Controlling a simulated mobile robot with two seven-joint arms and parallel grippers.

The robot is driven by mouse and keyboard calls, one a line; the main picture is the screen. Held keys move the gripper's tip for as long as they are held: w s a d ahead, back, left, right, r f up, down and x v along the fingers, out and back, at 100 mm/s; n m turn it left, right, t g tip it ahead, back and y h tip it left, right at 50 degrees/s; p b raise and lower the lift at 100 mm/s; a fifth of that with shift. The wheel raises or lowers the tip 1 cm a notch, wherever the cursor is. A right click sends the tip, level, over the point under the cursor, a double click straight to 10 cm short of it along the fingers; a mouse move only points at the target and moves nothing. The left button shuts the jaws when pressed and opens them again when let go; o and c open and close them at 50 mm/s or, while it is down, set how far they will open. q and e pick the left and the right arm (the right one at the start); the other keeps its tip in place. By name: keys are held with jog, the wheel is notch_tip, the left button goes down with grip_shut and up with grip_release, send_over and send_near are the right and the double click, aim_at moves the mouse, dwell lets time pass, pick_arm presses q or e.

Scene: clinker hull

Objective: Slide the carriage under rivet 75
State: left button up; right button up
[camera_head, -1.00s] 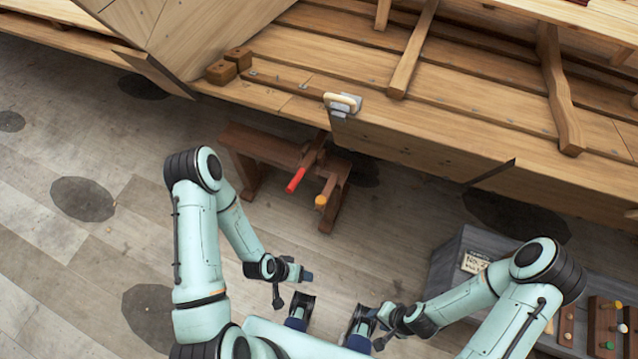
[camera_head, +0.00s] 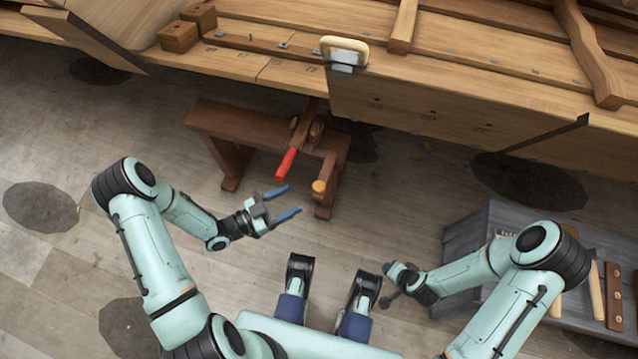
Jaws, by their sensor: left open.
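A low dark-wood bench (camera_head: 235,122) stands on the floor under the hull edge. At its right end is a wooden assembly with a red handle (camera_head: 286,164) and a post with an orange-yellow end (camera_head: 319,187); this looks like the carriage. My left gripper (camera_head: 290,202) is open and empty, its blue fingers pointing right, just below the red handle and apart from it. Small numbers mark the hull plank (camera_head: 440,110) beside dark rivet spots; I cannot read 75 for certain. My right gripper (camera_head: 388,285) is at lower centre, away from the bench; its jaws are unclear.
A cream-handled metal tool (camera_head: 344,54) sits on the hull's edge, with two wooden blocks (camera_head: 180,35) to its left. A grey crate (camera_head: 470,235) stands at right, partly behind my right arm. The floor between bench and crate is clear.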

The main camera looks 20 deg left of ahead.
aim_at(319, 186)
pick_arm(q)
jog(key=x, duration=0.6)
jog(key=shift+f+b, duration=0.1)
jog(key=shift+b, duration=0.3)
jog(key=shift+x, duration=2.05)
pick_arm(e)
jog(key=shift+s+d+f, duration=0.15)
jog(key=shift+d+f, duration=0.05)
jog(key=shift+f, duration=0.4)
jog(key=shift+s+d+f, duration=0.1)
jog(key=shift+d+f, duration=0.1)
jog(key=shift+f, duration=0.35)
pick_arm(q)
grip_shut()
jog(key=a+b, duration=0.1)
jog(key=a, duration=0.9)
jog(key=shift+w, duration=0.2)
pick_arm(e)
jog(key=shift+s+d+f+g, duration=0.15)
jog(key=shift+s+f+g, duration=0.45)
jog(key=shift+s+f, duration=0.35)
pick_arm(q)
jog(key=shift+a, duration=0.1)
grip_release()
